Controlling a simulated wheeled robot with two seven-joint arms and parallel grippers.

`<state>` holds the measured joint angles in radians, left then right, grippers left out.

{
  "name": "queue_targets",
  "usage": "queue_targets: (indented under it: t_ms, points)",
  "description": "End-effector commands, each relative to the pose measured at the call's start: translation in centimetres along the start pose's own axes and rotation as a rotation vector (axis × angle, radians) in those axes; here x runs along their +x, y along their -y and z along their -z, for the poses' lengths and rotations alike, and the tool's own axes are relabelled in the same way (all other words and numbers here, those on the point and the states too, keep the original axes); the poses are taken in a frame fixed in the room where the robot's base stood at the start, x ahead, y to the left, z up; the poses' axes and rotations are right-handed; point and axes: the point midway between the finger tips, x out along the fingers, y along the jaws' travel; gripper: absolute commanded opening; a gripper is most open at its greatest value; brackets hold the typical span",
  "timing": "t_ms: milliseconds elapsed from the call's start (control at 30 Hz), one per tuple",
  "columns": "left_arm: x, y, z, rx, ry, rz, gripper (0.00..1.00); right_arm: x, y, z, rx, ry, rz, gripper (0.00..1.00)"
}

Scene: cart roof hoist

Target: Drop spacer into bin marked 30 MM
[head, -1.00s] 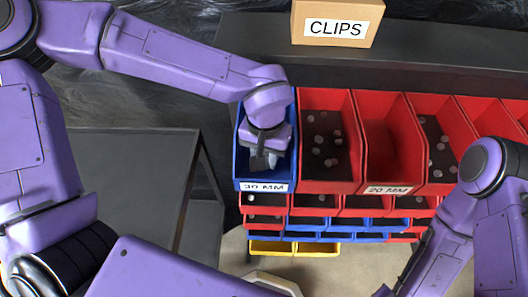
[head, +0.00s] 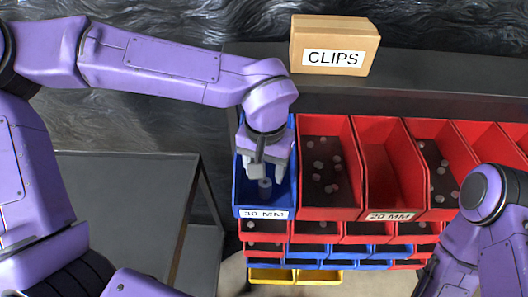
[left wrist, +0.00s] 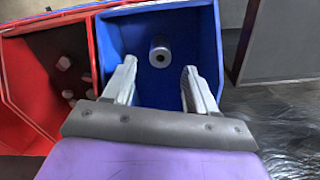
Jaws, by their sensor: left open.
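The blue bin marked 30 MM (head: 263,213) is at the left end of the top row of bins. It also fills the middle of the left wrist view (left wrist: 205,30). A grey cylindrical spacer (head: 265,187) with a hole through it lies inside that bin; the left wrist view shows it too (left wrist: 158,50), beyond my fingertips and apart from them. My left gripper (head: 265,172) is over the bin, pointing down, with its fingers spread and nothing between them. My right arm comes in at the right edge; its gripper is out of view.
Red bins stand to the right, one with small grey parts (head: 322,165) and an empty one marked 20 MM (head: 388,216). Smaller red, blue and yellow bins sit below. A CLIPS box (head: 335,45) stands on the dark shelf above. A dark table (head: 120,200) is at the left.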

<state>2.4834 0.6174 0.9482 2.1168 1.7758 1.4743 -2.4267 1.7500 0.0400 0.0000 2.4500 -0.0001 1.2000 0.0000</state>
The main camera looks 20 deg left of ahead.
Motion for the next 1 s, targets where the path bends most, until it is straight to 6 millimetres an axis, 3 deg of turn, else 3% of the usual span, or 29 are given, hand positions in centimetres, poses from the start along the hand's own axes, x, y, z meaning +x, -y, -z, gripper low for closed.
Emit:
queue_targets:
  t_ms: [100,300,1000]
  points:
    - [-3.2,0.0,0.1,-0.002,-0.004,-0.002,0.57,0.1,0.0,0.0,0.000,0.000,0.000,0.00]
    - [-6.3,0.0,0.0,0.000,-0.001,-0.001,0.57,0.1,0.0,0.0,0.000,0.000,0.000,0.00]
    - [-6.8,-0.1,0.0,0.002,0.001,0.000,0.57,0.1,0.0,0.0,0.000,0.000,0.000,0.00]
